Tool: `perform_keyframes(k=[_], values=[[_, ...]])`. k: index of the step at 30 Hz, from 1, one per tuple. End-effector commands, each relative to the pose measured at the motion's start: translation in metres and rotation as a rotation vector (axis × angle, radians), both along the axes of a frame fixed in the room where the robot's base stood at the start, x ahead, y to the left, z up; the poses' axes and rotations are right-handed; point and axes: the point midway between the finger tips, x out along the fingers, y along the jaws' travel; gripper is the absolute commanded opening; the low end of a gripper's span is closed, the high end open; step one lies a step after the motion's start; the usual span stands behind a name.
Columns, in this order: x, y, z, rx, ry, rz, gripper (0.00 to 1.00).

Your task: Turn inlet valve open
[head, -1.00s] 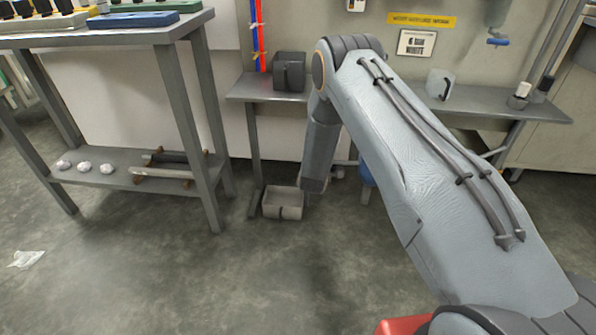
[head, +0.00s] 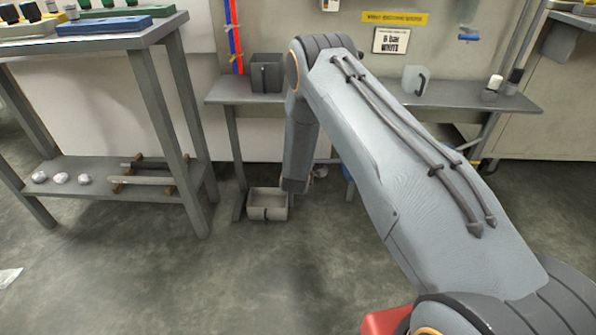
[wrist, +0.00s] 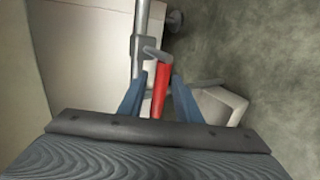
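The inlet valve shows in the wrist view as a red lever (wrist: 161,88) with a grey end, beside a vertical grey pipe (wrist: 139,40). My gripper (wrist: 158,88) has its two blue fingers apart, one on each side of the red lever. A gap shows between the lever and each finger, so the gripper looks open and not clamped. Whether a finger touches the lever I cannot tell. In the head view my arm hides the valve and the gripper.
A grey bench (head: 450,95) against the wall holds a dark bin (head: 267,74) and a pale mug-like container (head: 414,80). A grey box (head: 267,205) stands on the floor below. A workbench (head: 110,40) stands at left.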

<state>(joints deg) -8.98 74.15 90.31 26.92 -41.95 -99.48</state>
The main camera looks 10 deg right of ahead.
Motion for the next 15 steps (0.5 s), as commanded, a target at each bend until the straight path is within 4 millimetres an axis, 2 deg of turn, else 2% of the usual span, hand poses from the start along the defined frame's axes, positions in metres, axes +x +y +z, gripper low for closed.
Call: perform_keyframes(k=[9, 15], values=[[-0.040, 0.008, 0.029, 0.000, 0.002, 0.001, 0.31], [-0.057, 0.012, 0.040, -0.001, 0.001, 0.001, 0.31]])
